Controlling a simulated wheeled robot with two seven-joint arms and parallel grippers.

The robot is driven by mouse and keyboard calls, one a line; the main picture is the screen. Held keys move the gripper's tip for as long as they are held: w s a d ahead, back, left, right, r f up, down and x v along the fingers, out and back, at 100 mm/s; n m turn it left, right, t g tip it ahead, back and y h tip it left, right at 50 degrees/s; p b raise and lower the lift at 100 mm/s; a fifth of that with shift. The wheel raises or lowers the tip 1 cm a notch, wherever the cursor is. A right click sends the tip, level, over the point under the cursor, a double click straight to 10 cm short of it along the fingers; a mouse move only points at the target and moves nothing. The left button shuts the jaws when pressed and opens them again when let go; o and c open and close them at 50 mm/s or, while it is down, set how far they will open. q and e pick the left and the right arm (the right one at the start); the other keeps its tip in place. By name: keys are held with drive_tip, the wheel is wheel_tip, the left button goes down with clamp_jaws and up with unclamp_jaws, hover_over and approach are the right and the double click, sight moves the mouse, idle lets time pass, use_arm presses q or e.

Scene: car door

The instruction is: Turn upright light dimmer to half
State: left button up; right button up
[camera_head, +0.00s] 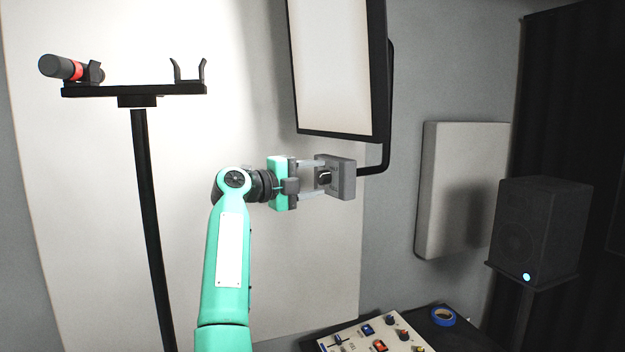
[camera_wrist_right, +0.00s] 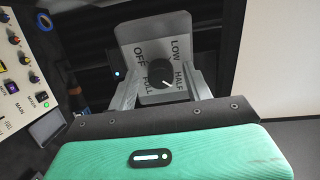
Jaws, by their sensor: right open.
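The light dimmer (camera_head: 343,180) is a grey box on a bent black arm below the upright light panel (camera_head: 337,70). Its round black knob (camera_wrist_right: 160,73) shows in the right wrist view, with OFF, LOW, HALF and FULL printed around it. The white mark on the knob points to the lower right, between HALF and FULL. My right gripper (camera_head: 318,177) is open in front of the dimmer, with one finger on each side of the knob. Whether the fingers touch the knob I cannot tell. My left gripper is not in view.
A black stand (camera_head: 137,100) at left carries a dark flashlight-like cylinder with a red band (camera_head: 68,68) and an empty fork holder. A control panel (camera_head: 375,335) and a blue tape roll (camera_head: 443,316) lie low. A black speaker (camera_head: 540,230) stands at right.

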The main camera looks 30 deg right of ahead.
drive_tip(key=shift+a+f+b, duration=0.15)
drive_tip(key=shift+a+b, duration=0.2)
drive_tip(key=shift+a, duration=0.1)
drive_tip(key=a+b, duration=0.2)
drive_tip(key=a, duration=0.4)
drive_tip(key=shift+a+b, duration=0.25)
drive_tip(key=shift+b, duration=0.15)
